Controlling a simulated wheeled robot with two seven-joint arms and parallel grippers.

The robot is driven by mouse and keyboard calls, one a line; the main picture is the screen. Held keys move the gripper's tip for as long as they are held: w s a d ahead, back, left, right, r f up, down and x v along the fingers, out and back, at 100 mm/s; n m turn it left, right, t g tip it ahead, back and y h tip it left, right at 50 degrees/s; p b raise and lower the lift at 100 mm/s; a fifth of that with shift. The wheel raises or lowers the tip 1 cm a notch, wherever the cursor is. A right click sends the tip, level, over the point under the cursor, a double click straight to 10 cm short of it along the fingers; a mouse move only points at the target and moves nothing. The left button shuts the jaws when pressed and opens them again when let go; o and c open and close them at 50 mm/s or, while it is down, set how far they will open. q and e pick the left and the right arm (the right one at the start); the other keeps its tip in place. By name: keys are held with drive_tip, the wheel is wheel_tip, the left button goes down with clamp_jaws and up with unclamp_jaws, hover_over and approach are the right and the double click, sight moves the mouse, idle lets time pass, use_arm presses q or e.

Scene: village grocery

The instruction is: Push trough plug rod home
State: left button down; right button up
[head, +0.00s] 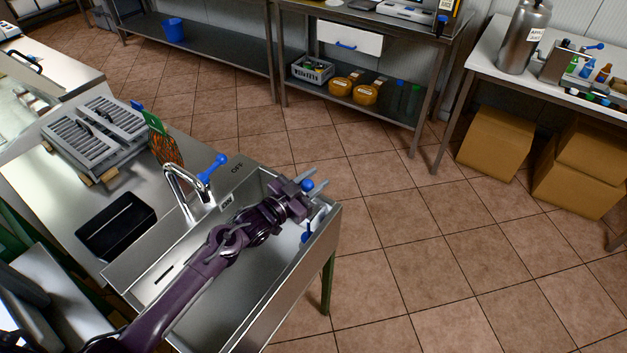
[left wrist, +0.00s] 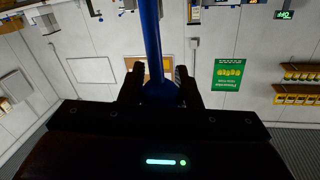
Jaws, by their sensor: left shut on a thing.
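The metal trough (head: 333,222) stands in the lower middle of the head view. My left arm reaches over it, and my left gripper (head: 314,190) is at its far right corner. The gripper is shut on the blue knob (head: 307,185) of the plug rod. In the left wrist view the blue rod (left wrist: 151,40) runs away from its round knob (left wrist: 160,88), which sits between the fingers. A second blue part (head: 306,235) shows lower in the trough; I cannot tell if it belongs to the rod. The rod's far end is hidden. My right gripper is not in view.
A chrome tap (head: 178,185) with a blue lever (head: 212,167) stands at the trough's left side. A black tray (head: 117,226) and grey slatted racks (head: 94,133) are on the counter. The tiled floor right of the trough is clear. Cardboard boxes (head: 497,142) stand farther right.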

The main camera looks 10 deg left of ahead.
use_arm(q)
wheel_tip(320, 180, down, 4)
drive_tip(key=b, duration=0.3)
drive_tip(key=shift+s, duration=0.1)
drive_tip(key=c, duration=1.1)
unclamp_jaws()
drive_tip(key=b+v, duration=0.1)
drive_tip(key=v, duration=0.6)
drive_tip(key=shift+s+a, duration=0.2)
drive_tip(key=shift+s, duration=0.1)
